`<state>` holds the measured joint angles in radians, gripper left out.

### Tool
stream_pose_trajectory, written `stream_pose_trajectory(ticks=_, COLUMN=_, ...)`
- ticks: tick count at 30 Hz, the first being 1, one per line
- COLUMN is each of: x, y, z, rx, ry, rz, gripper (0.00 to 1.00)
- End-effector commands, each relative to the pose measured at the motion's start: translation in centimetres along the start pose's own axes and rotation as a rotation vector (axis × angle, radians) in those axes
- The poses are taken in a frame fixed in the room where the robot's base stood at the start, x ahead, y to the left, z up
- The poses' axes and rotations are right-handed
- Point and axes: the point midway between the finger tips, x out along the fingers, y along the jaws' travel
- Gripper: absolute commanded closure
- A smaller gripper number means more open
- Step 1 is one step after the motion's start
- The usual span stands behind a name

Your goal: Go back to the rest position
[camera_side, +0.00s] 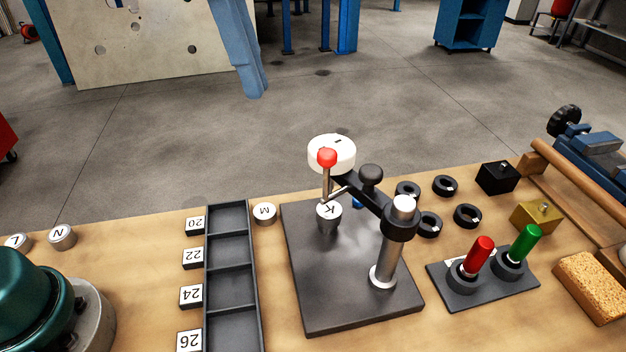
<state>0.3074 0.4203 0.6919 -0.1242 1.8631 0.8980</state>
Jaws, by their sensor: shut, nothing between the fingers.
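My gripper is not in view, so its place relative to the bench cannot be seen. On the wooden bench (150,265), a stand has a dark base plate (325,295), a steel column (387,262) and a black cross arm. The arm carries a white round head (336,148) with a red ball in front of it. A metal cylinder marked K (329,218) stands upright on the plate under the head.
A dark tray (208,270) has number tags along its left side. Cylinders M (264,213) and N (61,237) stand apart. Black rings (467,216), a red and green handle holder (480,290), black and brass blocks, and a sponge (592,285) crowd the right.

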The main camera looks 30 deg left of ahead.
Motion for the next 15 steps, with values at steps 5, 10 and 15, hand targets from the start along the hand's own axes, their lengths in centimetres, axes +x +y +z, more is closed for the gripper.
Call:
stream_pose_trajectory(ticks=5, x=-2.8, y=1.2, z=3.6, rx=-0.145, ry=0.024, rz=-0.077, gripper=1.0)
stream_pose_trajectory(ticks=10, x=-3.2, y=2.6, z=6.6, rx=-0.325, ry=0.047, rz=-0.145, gripper=1.0)
stream_pose_trajectory(ticks=15, x=-2.2, y=4.2, z=9.5, rx=-0.512, ry=0.074, rz=-0.212, gripper=1.0)
